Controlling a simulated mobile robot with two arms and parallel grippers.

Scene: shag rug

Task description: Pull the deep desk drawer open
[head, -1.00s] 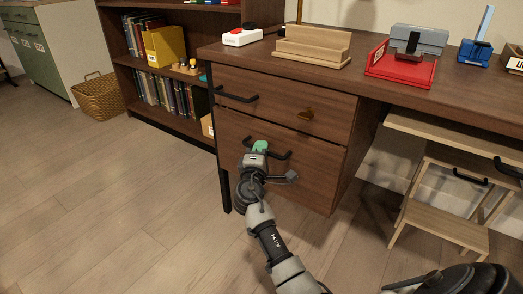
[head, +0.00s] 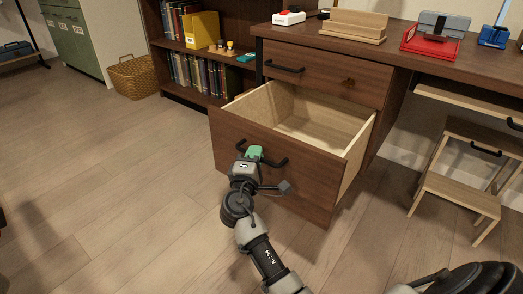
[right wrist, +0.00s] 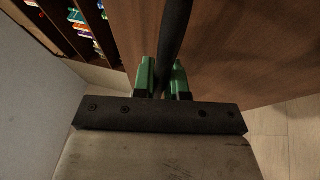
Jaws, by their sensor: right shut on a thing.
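The deep desk drawer (head: 262,165) is the lower drawer of the brown desk. In the head view it stands well out from the desk, and its pale wooden inside (head: 318,122) shows empty. Its black bar handle (head: 278,163) is on the drawer front. My right gripper (head: 254,153) is shut on this handle. In the right wrist view the green fingers (right wrist: 162,76) stand on either side of the dark handle bar (right wrist: 175,35), with the brown drawer front behind. My left gripper is not in view.
The shallow upper drawer (head: 325,76) is shut above. A bookcase (head: 205,98) and wicker basket (head: 134,77) stand to the left. A step stool (head: 455,195) stands to the right. The floor left of the drawer is clear.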

